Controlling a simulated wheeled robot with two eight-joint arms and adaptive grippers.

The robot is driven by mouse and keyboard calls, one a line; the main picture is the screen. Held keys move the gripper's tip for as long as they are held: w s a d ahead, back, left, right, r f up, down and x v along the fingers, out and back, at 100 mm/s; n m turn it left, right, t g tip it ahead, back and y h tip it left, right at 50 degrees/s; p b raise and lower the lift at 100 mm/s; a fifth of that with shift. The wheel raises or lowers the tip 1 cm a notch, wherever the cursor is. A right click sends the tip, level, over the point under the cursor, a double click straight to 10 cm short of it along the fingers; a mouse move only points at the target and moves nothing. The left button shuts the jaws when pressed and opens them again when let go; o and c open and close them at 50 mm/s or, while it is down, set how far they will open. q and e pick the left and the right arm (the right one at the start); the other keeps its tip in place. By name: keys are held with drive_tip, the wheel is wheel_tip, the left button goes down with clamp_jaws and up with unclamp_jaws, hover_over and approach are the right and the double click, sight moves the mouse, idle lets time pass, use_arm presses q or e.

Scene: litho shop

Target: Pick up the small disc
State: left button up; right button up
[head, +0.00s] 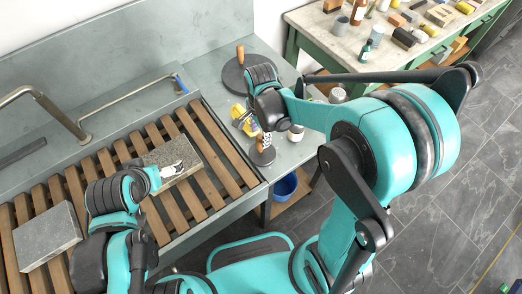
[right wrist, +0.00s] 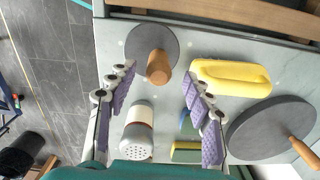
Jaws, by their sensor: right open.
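The small disc (right wrist: 143,40) is dark grey and round, with an upright wooden handle (right wrist: 158,67). In the head view it lies on the grey counter as a dark disc (head: 262,157), partly hidden by my right gripper (head: 258,132). In the right wrist view my right gripper (right wrist: 160,74) is open and empty, its purple-padded fingers on either side of the handle's end. I cannot tell whether they touch it. My left gripper (head: 170,172) is over a grey stone slab (head: 185,153) on the wooden slats; its fingers are too small to read.
A larger disc (right wrist: 262,125) with a wooden handle, a yellow block-like tool (right wrist: 232,76) and a white-capped shaker (right wrist: 137,132) stand close around the right gripper. A blue bucket (head: 285,187) is below the counter edge. Another slab (head: 47,237) lies on the slats.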

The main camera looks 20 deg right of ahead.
sight(261, 139)
wheel_tip(261, 139, down, 4)
drive_tip(key=shift+d+r+b, duration=0.1)
drive_tip(key=shift+r+b, duration=0.15)
drive_tip(key=shift+b, duration=0.3)
drive_tip(key=shift+r, duration=0.1)
clamp_jaws()
drive_tip(key=shift+r, duration=0.1)
wheel_tip(261, 139, up, 10)
drive_tip(key=p, duration=0.4)
